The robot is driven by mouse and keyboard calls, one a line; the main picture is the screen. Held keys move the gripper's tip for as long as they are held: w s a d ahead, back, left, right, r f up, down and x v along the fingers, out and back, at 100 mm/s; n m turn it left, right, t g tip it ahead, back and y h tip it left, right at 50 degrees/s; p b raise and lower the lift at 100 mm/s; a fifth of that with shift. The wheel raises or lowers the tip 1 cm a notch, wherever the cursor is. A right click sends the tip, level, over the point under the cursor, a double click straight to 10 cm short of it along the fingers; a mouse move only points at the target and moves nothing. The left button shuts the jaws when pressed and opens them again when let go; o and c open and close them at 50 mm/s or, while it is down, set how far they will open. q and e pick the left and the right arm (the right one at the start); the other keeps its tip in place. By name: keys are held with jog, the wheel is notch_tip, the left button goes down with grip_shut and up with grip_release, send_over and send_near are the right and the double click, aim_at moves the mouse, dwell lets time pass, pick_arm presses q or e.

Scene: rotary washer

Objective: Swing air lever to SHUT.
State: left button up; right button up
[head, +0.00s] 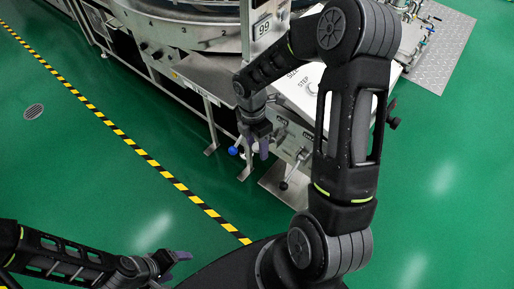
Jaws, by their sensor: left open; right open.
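A lever with a blue ball knob (233,150) sticks out low on the front of the steel washer panel (291,139). I cannot tell which is the air lever, and no SHUT mark is readable. My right gripper (257,149) is open and points down just right of the blue knob, very close to it. It hides part of the valve area, and I cannot tell whether it touches a lever. My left gripper (181,258) is open and empty at the lower left, far from the panel.
The round washer (200,35) with a "99" plate (262,28) stands at the back. A sloped white control panel (308,88) is partly hidden by my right arm. Yellow-black floor tape (150,160) crosses open green floor. A metal plate (440,50) lies at the upper right.

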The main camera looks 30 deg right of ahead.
jog(key=shift+s+f, duration=0.1)
jog(key=shift+f, duration=0.65)
grip_shut()
dwell(0.9)
